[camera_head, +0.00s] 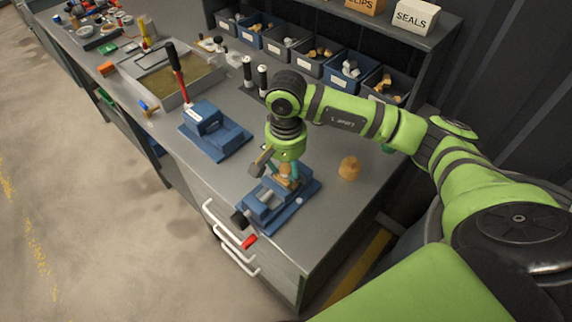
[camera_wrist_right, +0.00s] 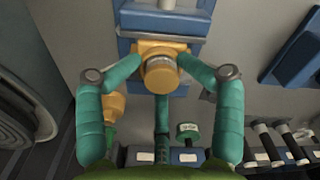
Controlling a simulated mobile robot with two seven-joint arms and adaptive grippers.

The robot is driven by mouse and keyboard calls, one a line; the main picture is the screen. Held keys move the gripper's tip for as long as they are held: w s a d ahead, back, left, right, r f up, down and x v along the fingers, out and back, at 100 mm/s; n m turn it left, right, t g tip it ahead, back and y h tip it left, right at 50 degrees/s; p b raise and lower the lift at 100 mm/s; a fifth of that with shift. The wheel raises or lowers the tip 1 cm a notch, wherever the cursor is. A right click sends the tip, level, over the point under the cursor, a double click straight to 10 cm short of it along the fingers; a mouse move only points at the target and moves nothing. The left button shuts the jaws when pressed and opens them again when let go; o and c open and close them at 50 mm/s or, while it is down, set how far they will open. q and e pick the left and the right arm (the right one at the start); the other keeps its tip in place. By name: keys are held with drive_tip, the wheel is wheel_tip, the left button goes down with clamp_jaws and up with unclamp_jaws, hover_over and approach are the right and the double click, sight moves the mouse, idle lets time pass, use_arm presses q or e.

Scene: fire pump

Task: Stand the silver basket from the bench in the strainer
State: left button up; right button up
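My right gripper (camera_head: 284,172) reaches down over a blue vise (camera_head: 262,208) near the bench's front. In the wrist view its teal fingers (camera_wrist_right: 162,72) close in on a round brass cap (camera_wrist_right: 160,76) and appear to touch its sides. A grey collar shows behind the cap. A brass body (camera_wrist_right: 146,46), which looks like the strainer, sits in the vise (camera_wrist_right: 198,20) behind it. I cannot make out the silver basket for certain; the fingers and brass parts hide what lies inside. My left gripper is not in view.
A tan brass piece (camera_head: 348,168) stands right of the vise. Small-parts bins (camera_head: 310,62) line the back. Bare bench top lies between the two blue fixtures.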

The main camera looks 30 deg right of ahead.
sight(286, 167)
drive_tip(key=shift+s+f, duration=0.15)
drive_tip(key=shift+r+p, duration=0.45)
drive_tip(key=shift+p, duration=0.1)
drive_tip(key=shift+r+p, duration=0.4)
drive_tip(key=shift+p, duration=0.15)
drive_tip(key=r, duration=0.1)
drive_tip(key=r+b, duration=0.2)
drive_tip(key=shift+w+d, duration=0.1)
drive_tip(key=shift+w, duration=0.15)
wheel_tip(286, 167, up, 9)
drive_tip(key=b, duration=0.2)
